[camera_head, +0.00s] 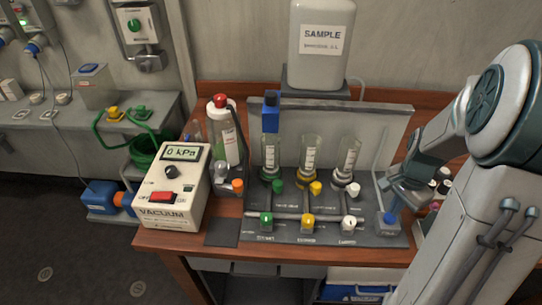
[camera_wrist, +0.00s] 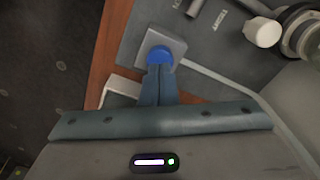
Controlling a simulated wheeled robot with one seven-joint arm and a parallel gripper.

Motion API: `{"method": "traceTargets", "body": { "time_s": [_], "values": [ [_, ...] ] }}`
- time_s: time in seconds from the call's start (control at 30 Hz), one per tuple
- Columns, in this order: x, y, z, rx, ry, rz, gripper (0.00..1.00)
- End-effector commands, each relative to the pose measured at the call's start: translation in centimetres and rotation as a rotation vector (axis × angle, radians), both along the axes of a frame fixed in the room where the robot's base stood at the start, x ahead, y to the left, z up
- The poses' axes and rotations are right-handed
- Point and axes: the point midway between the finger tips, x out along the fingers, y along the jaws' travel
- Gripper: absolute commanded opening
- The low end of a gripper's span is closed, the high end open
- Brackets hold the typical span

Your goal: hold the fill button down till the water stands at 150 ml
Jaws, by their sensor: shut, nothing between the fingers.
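A round blue button (camera_head: 389,218) sits on a small grey box at the right end of the grey rig; it also shows in the wrist view (camera_wrist: 160,54). My gripper (camera_head: 394,203) is shut and empty, its fingers pointing down right at the button. In the wrist view the closed fingertips (camera_wrist: 159,69) overlap the button's near edge; I cannot tell whether they touch it or press it. Three clear graduated cylinders, left (camera_head: 270,157), middle (camera_head: 311,155) and right (camera_head: 347,155), stand on the rig. Their water levels are too small to read.
Green (camera_head: 266,220), yellow (camera_head: 308,221) and white (camera_head: 349,221) valve knobs line the rig's front. A SAMPLE tank (camera_head: 320,45) stands behind. A vacuum box (camera_head: 174,190) reading 0 kPa and a red-capped bottle (camera_head: 225,130) are left. Small bottles stand behind my gripper.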

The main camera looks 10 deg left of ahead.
Motion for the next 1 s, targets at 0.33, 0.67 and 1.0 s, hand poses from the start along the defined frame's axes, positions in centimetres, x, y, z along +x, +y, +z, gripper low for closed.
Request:
{"method": "traceTargets", "body": {
  "time_s": [0.33, 0.67, 1.0],
  "values": [
    [0.0, 0.0, -0.9, 0.000, 0.000, 0.000, 0.00],
    [0.0, 0.0, -2.6, 0.000, 0.000, 0.000, 0.00],
    [-0.1, 0.0, -3.0, 0.001, 0.004, 0.000, 0.00]
  ]
}}
